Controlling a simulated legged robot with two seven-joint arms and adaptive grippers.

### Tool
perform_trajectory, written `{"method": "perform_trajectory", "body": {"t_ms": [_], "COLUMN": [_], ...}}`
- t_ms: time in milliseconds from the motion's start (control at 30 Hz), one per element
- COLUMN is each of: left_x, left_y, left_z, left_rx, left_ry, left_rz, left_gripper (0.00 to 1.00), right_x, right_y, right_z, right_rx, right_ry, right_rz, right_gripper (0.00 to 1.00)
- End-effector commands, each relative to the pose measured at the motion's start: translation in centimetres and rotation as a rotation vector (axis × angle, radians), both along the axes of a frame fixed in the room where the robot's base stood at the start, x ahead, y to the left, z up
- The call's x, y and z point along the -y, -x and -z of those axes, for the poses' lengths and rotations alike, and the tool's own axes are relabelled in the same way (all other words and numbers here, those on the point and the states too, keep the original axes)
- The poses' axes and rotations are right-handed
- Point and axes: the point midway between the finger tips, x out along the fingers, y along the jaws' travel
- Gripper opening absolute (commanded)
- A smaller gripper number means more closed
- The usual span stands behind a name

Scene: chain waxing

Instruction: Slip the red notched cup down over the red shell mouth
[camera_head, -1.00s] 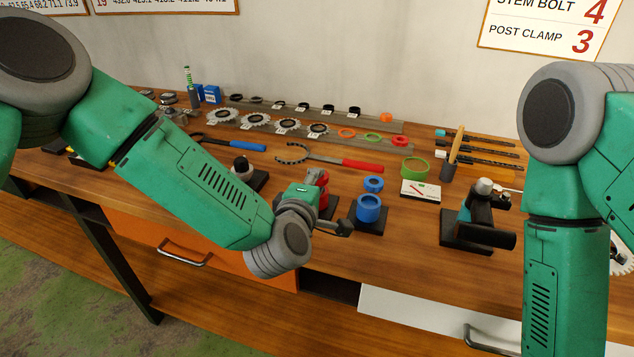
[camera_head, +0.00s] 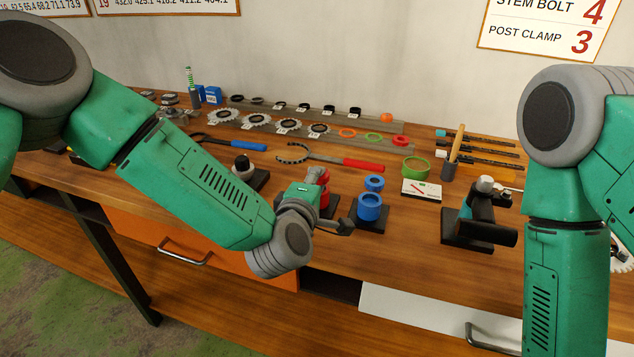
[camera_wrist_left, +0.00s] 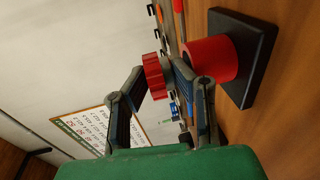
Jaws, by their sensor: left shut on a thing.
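My left gripper (camera_wrist_left: 160,92) is shut on the red notched cup (camera_wrist_left: 154,77), whose ribbed side shows between the two fingers in the left wrist view. The red shell (camera_wrist_left: 212,61) stands on a black square base (camera_wrist_left: 262,55) just to the right of the cup in that sideways-turned view. The cup appears above the shell mouth and apart from it; a finger partly covers the gap. My right gripper is out of view.
A knob on a black base (camera_head: 243,168) is to the left. A red-handled tool (camera_head: 350,163) lies behind. A black clamp stand (camera_head: 480,215) is farther right.

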Motion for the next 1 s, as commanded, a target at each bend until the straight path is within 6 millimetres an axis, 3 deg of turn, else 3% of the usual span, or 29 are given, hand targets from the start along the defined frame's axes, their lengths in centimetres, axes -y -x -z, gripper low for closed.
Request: {"method": "perform_trajectory", "body": {"t_ms": [33, 333, 367, 400, 833, 1000], "left_x": [-0.2, -0.2, -0.2, -0.2, -0.2, -0.6], "left_y": [1.1, 1.0, 1.0, 1.0, 1.1, 2.7], "left_z": [2.9, 3.0, 3.0, 3.0, 3.0, 2.4], "left_rx": [-0.058, -0.059, -0.059, -0.059, -0.059, -0.054], "left_ry": [-0.019, -0.02, -0.02, -0.02, -0.019, -0.018], "left_rz": [0.009, 0.01, 0.01, 0.01, 0.011, 0.011], "left_gripper": [0.0, 0.0, 0.31, 0.44, 0.45, 0.45], "right_x": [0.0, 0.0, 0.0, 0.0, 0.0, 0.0], "right_y": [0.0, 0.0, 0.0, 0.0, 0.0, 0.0], "right_z": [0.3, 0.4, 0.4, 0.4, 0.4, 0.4], "right_rx": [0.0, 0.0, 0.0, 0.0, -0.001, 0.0], "right_ry": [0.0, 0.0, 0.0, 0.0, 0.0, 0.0], "right_rz": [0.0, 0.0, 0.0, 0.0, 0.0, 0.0], "right_gripper": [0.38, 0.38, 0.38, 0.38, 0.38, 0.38]}}
